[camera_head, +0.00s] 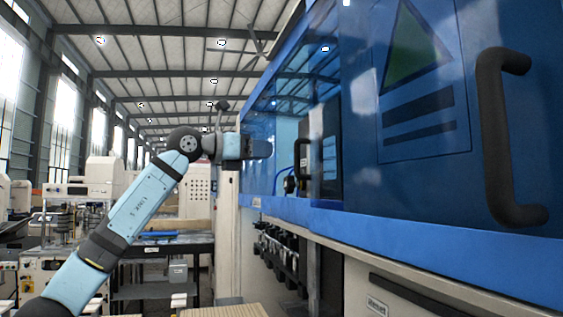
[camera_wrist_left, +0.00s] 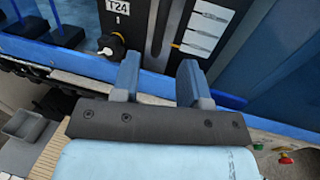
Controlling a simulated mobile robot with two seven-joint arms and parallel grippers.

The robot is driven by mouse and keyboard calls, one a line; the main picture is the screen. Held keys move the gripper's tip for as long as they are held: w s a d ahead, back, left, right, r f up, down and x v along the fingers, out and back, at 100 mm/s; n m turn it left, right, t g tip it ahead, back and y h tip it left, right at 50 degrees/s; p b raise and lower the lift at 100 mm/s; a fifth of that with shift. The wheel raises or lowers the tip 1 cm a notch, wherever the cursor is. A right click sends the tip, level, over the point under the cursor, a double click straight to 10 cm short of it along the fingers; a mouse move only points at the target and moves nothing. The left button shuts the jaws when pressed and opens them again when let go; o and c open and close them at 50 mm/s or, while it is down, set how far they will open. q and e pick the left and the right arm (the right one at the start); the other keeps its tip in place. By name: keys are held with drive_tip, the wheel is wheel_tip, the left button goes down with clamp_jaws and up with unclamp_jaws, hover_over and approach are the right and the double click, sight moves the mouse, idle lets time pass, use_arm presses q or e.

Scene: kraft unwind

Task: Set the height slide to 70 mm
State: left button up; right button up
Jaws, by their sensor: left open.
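My left gripper (camera_wrist_left: 160,84) is open in the left wrist view, its two blue-grey fingers apart with nothing between them. Beyond the fingers stands a dark upright panel with a narrow vertical slot or rail (camera_wrist_left: 167,30) and a small orange mark (camera_wrist_left: 176,45). This may be the height slide; I cannot read any scale. In the head view my left gripper (camera_head: 262,149) is at the opening of the blue machine, and the slide cannot be made out.
The blue machine (camera_head: 420,225) fills the right side, with a large black handle (camera_head: 512,140) on its door. A dark unit with a handle (camera_head: 318,158) stands behind the gripper. A blue ledge (camera_wrist_left: 85,65) runs below the panel. Red and green knobs (camera_wrist_left: 286,159) show lower right.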

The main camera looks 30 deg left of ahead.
use_arm(q)
drive_tip(key=v, duration=0.3)
drive_tip(key=shift+s+a+b, duration=0.15)
drive_tip(key=shift+s+b, duration=0.1)
drive_tip(key=shift+b, duration=0.05)
idle(0.3)
drive_tip(key=shift+f, duration=0.1)
